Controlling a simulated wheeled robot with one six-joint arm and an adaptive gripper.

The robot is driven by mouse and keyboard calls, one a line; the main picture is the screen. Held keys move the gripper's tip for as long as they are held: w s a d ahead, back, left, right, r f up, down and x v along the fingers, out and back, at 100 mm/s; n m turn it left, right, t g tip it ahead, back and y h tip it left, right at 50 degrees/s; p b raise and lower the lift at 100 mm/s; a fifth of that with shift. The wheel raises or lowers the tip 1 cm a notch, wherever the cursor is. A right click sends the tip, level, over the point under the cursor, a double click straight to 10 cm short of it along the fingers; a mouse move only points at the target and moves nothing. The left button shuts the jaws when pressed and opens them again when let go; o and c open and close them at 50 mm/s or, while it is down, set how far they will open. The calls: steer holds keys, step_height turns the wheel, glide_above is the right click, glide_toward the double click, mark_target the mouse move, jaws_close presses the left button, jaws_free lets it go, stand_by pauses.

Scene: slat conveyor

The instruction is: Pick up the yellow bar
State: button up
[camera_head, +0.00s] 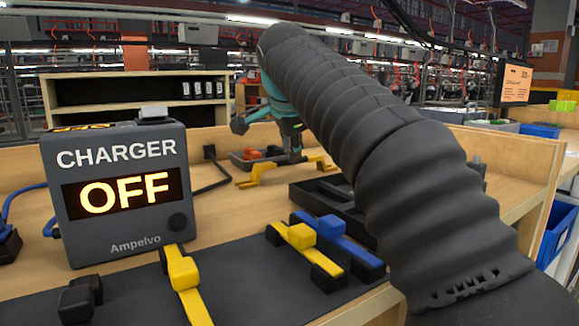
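Three yellow pieces show. One yellow bar (186,278) with black ends lies on the dark mat in front of the charger. A second yellow bar (302,240) with black ends lies on the mat's right part, beside a blue bar (340,240). A yellow piece (257,174) lies farther back on the wood, near my gripper. Which one the task means cannot be told. My gripper (293,157) points down at the back of the bench, by a small grey tray. Its fingers are small, dark and partly covered by my arm, so their opening and any hold are unclear.
A charger box (118,190) reading "OFF" stands at left. A grey tray (240,160) with orange pieces lies by my gripper. A black tray (305,198) is partly behind my arm. The dark mat (240,275) has bare room between the front bars. A wooden wall edges the bench.

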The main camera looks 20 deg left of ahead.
steer(key=x, duration=0.5)
steer(key=shift+w+d+f, duration=0.1)
steer(key=shift+w+d, duration=0.05)
steer(key=shift+d, duration=0.05)
jaws_close()
steer(key=shift+r, duration=0.2)
